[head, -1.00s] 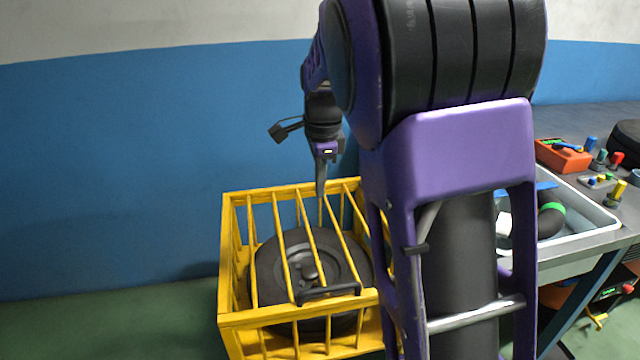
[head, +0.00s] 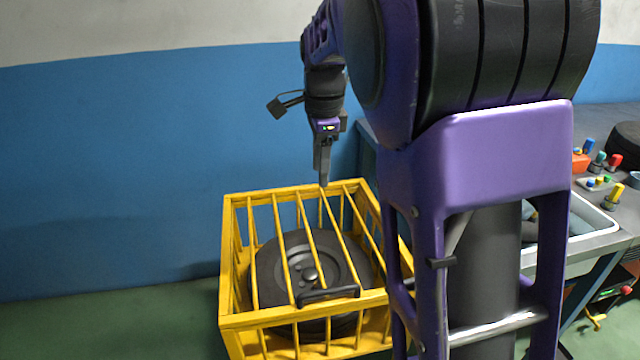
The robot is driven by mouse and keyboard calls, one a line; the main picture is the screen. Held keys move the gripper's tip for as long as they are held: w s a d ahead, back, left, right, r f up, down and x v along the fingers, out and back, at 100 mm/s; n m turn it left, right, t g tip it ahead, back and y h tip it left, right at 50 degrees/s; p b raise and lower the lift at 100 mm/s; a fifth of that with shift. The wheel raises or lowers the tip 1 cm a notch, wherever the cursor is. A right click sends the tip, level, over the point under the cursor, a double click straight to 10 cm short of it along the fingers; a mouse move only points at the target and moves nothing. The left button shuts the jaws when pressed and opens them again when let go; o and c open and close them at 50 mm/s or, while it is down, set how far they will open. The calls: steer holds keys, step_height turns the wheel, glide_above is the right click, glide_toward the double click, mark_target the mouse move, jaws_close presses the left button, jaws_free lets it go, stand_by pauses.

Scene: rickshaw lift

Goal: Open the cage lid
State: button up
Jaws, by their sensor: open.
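The yellow cage (head: 228,275) stands on the green floor, left of my arm. Its barred lid (head: 279,240) lies flat and closed over the top. A black handle (head: 328,294) sits on the lid near the front edge. A black wheel (head: 268,262) lies inside, seen through the bars. My gripper (head: 323,183) points down above the far edge of the cage, well behind the handle, and holds nothing I can see. Its fingers overlap from this angle, so the gap between them is hidden. My arm hides part of the cage's right side.
A grey workbench (head: 607,240) stands at the right with a white tray (head: 598,212) and several small coloured parts. A black round object (head: 626,142) lies behind them. The blue wall (head: 120,180) rises behind the cage. Floor left of the cage is clear.

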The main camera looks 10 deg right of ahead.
step_height(320, 180, up, 12)
steer(key=s+p, duration=0.1)
steer(key=p, duration=0.1)
steer(key=shift+s+f, duration=0.25)
steer(key=shift+s, duration=0.1)
